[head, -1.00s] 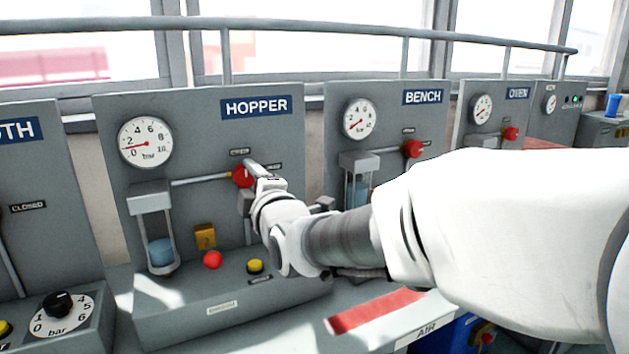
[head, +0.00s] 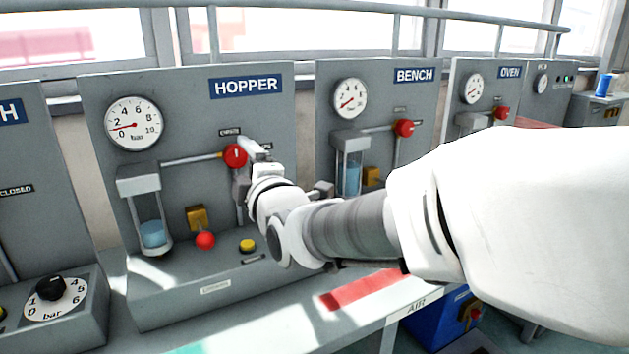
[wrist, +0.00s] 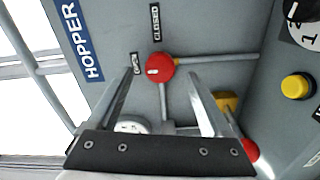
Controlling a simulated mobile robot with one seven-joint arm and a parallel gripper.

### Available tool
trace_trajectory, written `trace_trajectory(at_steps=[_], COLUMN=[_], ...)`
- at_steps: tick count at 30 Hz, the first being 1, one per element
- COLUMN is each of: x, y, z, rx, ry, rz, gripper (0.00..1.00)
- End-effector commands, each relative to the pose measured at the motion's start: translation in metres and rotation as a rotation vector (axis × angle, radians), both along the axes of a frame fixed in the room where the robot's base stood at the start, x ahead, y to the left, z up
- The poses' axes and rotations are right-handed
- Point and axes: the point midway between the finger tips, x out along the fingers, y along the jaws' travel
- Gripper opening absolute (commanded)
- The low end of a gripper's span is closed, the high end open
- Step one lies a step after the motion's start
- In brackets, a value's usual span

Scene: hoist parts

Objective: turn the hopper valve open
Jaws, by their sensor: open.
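The hopper valve is a round red knob (head: 235,156) on the grey panel under the blue HOPPER sign, on a pipe junction. In the wrist view the red knob (wrist: 160,67) has a white mark on its left side, towards the small left label that seems to read OPEN. The CLOSED label (wrist: 154,22) is above it there. My gripper (wrist: 163,75) is open, its two fingers apart on either side of the knob's line of sight, and nothing is between them. In the head view my gripper (head: 253,146) is just right of the knob; I cannot tell whether it touches.
The hopper panel also has a pressure gauge (head: 134,123), a sight glass (head: 150,215), a yellow block with a red ball (head: 205,240) and a yellow button (head: 247,246). The bench panel (head: 420,110) stands to the right. A rail (head: 300,12) runs behind.

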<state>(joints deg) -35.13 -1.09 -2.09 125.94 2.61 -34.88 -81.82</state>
Motion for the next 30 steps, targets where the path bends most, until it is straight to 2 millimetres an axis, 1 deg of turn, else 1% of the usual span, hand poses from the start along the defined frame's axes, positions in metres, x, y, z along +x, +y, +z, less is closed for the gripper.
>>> trace_trajectory(at_steps=[1, 9, 19, 21, 30], x=[-0.009, -0.055, -0.105, -0.11, -0.126], y=[-0.006, -0.035, -0.066, -0.068, -0.077], z=[0.002, 0.002, 0.002, -0.003, -0.001], rx=[0.001, 0.0, 0.0, 0.002, -0.001], ry=[-0.001, -0.002, -0.002, -0.005, -0.002], rz=[0.0, -0.001, -0.002, -0.001, 0.0], gripper=[0.84, 0.84, 0.84, 0.84, 0.84])
